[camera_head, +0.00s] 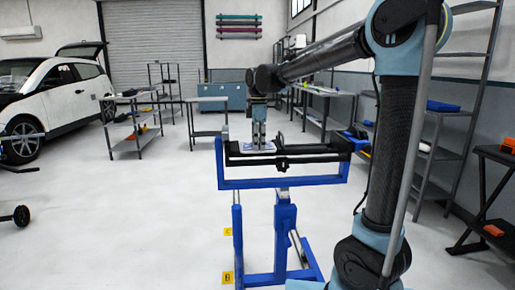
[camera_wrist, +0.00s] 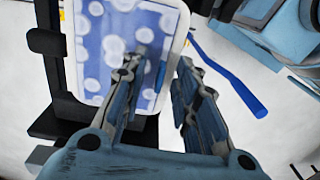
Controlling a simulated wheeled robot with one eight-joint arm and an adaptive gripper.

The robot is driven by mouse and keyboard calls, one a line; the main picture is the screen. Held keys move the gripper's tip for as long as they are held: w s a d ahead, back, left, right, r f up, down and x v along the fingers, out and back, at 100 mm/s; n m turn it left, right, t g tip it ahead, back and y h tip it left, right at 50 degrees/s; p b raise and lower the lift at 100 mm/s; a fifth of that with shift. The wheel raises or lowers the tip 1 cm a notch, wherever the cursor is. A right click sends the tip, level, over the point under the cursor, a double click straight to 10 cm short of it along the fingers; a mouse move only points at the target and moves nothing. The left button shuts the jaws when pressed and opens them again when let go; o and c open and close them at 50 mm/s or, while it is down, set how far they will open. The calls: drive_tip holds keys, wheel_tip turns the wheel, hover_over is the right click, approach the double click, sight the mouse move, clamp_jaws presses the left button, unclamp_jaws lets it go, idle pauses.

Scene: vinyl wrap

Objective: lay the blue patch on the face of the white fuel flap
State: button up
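The white fuel flap (camera_wrist: 178,28) lies under my gripper in the wrist view; its white rim shows at the top and right. The blue patch (camera_wrist: 92,48) covers much of the flap's face and bears several pale round spots; I cannot tell whether these are a print or bubbles. My gripper (camera_wrist: 164,58) is over the right part of the patch, its two fingers apart with a gap between them. The left finger hides part of the patch. In the head view, my gripper (camera_head: 258,141) points down at the flap, which shows only as a small pale piece.
A blue stand (camera_head: 282,183) with black clamp bars (camera_head: 310,151) carries the flap. A shelf trolley (camera_head: 130,130) and a white car (camera_head: 60,95) are at the left. Shelving lines the right wall.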

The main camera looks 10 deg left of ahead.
drive_tip(key=shift+r, duration=0.1)
wheel_tip(320, 180, up, 11)
drive_tip(key=s+d+f+m, duration=0.2)
drive_tip(key=d+m, duration=0.1)
drive_tip(key=d, duration=0.3)
drive_tip(key=s+d+f+m, duration=0.2)
drive_tip(key=d, duration=0.4)
drive_tip(key=s+d+f+m+t, duration=0.1)
drive_tip(key=s+d+f+m, duration=0.7)
drive_tip(key=f, duration=0.5)
drive_tip(key=s+d+f+m+t, duration=0.1)
drive_tip(key=s+d+f+m, duration=0.6)
drive_tip(key=s+d+f, duration=0.5)
drive_tip(key=shift+s+d+f+m, duration=0.3)
drive_tip(key=shift+d+f+m, duration=0.1)
drive_tip(key=shift+d+f, duration=0.35)
